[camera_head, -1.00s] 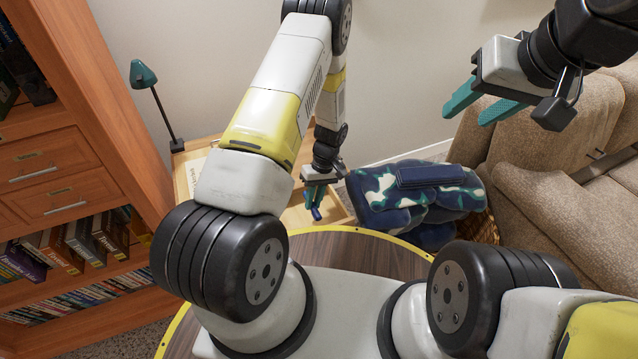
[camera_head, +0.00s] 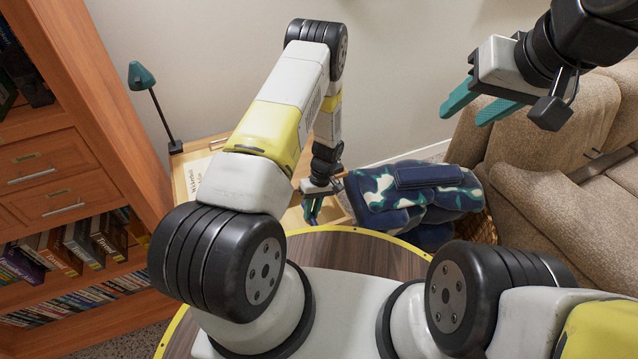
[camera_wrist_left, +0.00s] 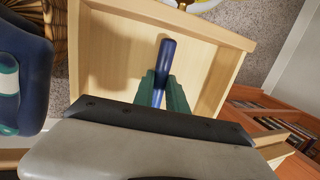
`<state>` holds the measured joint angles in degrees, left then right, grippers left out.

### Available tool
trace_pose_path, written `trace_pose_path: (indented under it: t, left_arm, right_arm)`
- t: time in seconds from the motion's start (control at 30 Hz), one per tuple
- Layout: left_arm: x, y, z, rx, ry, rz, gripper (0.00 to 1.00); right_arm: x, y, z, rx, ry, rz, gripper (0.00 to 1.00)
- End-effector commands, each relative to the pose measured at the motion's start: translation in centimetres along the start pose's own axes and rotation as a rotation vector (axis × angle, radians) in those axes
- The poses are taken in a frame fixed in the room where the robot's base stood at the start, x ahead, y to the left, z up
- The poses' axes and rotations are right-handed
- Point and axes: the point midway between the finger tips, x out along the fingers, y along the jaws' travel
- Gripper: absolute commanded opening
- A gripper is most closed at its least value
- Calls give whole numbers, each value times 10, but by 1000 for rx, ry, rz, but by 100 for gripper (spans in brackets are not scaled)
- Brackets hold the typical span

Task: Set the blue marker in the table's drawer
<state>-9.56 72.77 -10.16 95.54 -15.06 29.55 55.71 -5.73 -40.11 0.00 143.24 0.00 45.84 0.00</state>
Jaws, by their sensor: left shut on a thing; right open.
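The blue marker (camera_wrist_left: 165,60) shows in the left wrist view between the green fingertips of my left gripper (camera_wrist_left: 162,90). The gripper is shut on it, and the marker's far end points at the drawer's front. The table's drawer (camera_wrist_left: 205,28) is open, light wood, and the marker is over its floor; I cannot tell whether it touches. In the head view my left gripper (camera_head: 313,208) reaches down at the drawer, and the marker is mostly hidden by the fingers. My right gripper (camera_head: 480,100) is open and empty, high at the upper right, in front of the sofa.
The small wooden table (camera_head: 180,180) stands by the wall with a green lamp (camera_head: 142,77) and a book (camera_head: 197,172). A blue patterned blanket (camera_head: 410,195) in a basket lies right of the drawer. A bookcase (camera_head: 110,110) is left, a beige sofa (camera_head: 560,130) right.

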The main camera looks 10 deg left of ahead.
Motion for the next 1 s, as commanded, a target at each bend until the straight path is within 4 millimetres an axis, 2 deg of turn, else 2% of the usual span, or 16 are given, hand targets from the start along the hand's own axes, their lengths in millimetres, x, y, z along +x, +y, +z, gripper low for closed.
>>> trace_pose_path:
  t: [0.03,0.27,0.3,0.57,0.67,1.0]
  left_arm:
    - [12,3,7,6,-10,3,0]
    - [16,5,8,7,-13,5,0]
    - [16,5,8,6,-13,5,25]
    - [10,3,9,5,-13,5,27]
    - [-3,2,10,6,-12,6,27]
    - [-81,1,5,5,-5,5,27]
  right_arm:
    - [0,0,0,0,0,0,45]
    - [0,0,0,0,0,0,45]
    - [0,0,0,0,0,0,45]
    - [0,0,0,0,0,0,45]
    - [0,0,0,0,0,0,45]
    - [0,0,0,0,0,0,45]
